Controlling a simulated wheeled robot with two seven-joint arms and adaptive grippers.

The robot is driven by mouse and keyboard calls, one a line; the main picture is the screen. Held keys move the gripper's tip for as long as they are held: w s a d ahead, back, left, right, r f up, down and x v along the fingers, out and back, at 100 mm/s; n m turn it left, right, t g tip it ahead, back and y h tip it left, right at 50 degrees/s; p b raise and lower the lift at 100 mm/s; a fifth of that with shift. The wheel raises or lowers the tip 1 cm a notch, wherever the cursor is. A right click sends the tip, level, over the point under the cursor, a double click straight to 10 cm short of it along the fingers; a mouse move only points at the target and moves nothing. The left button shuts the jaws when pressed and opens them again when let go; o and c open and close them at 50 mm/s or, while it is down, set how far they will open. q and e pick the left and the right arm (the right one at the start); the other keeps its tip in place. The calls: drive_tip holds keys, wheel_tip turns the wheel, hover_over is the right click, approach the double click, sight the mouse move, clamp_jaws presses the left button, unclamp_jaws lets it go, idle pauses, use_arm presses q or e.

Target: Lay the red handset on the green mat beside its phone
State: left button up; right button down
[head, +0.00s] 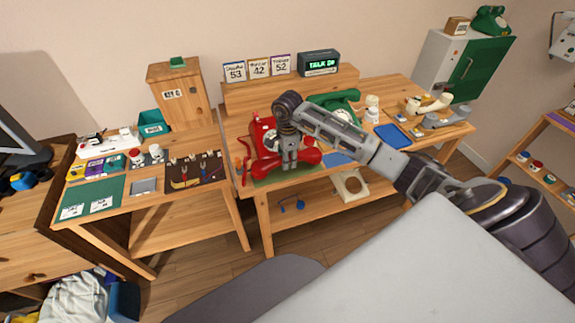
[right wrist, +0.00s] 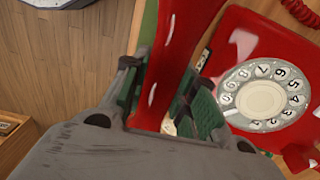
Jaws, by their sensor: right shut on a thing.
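The red phone (head: 263,133) stands on the wooden table, and its dial faces up in the right wrist view (right wrist: 262,98). The red handset (head: 306,158) lies across my right gripper (head: 289,166), which is shut on it. In the right wrist view the handset (right wrist: 172,60) runs between the green finger pads, beside the phone. The green mat (head: 272,179) is in front of the phone, below the handset; I cannot tell whether they touch. A strip of mat (right wrist: 147,28) shows in the right wrist view. My left gripper is not in view.
A green phone (head: 340,103) stands behind my right arm. A blue tray (head: 393,136) and a cream handset (head: 436,103) are farther right. The left table (head: 152,207) holds tools and small boxes.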

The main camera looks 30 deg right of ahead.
sight(287, 172)
drive_tip(key=shift+f, duration=1.4)
drive_tip(key=shift+f, duration=0.15)
drive_tip(key=c, duration=1.1)
unclamp_jaws()
drive_tip(key=shift+c, duration=0.2)
drive_tip(key=shift+r, duration=6.1)
